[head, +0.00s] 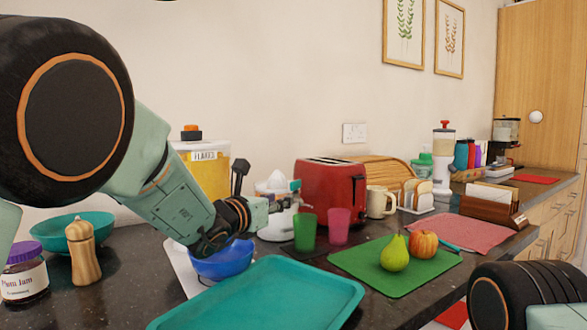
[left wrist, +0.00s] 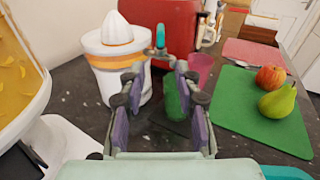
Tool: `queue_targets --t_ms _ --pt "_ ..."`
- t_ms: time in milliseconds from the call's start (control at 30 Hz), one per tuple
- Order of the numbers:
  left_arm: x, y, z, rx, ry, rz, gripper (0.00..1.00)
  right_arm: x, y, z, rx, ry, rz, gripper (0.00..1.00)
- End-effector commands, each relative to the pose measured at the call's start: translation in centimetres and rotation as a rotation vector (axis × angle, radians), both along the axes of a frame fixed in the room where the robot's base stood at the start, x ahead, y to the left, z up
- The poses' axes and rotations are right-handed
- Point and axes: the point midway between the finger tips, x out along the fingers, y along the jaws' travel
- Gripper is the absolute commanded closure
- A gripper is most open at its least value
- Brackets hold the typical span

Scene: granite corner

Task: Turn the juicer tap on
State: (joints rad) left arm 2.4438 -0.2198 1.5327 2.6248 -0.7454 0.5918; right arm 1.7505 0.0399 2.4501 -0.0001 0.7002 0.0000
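The juicer (head: 270,187) is white with an orange band and a ribbed cone on top. It stands on the dark counter beside the red toaster, and my left gripper partly covers it in the head view. In the left wrist view the juicer (left wrist: 118,62) is upper left, with its teal tap (left wrist: 160,38) sticking out on its right side. My left gripper (head: 283,205) is just in front of the juicer. In the left wrist view its fingers (left wrist: 159,82) are spread apart with nothing held, and the tap is beyond the tips. My right gripper is out of view.
A green cup (head: 305,232) and pink cup (head: 339,227) stand right of the juicer, near the red toaster (head: 332,190). A flakes dispenser (head: 205,172) and blue bowl (head: 222,262) are left. A teal tray (head: 265,300) lies in front; a pear (head: 394,253) sits on a green board (head: 372,273).

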Motion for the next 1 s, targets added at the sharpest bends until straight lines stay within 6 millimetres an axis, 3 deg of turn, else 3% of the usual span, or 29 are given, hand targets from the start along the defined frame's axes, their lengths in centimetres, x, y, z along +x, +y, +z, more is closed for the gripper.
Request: queue_targets --t_ms 67,200,1000 --pt "1.0 -0.5 1.3 0.0 -0.022 -0.002 0.67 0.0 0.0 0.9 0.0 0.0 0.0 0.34" --pt "1.7 -0.8 2.7 0.003 -0.06 -0.001 0.67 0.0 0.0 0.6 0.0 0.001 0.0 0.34" --pt "8.0 -4.0 2.6 0.008 -0.062 -0.001 0.67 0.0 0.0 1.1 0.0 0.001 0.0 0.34"
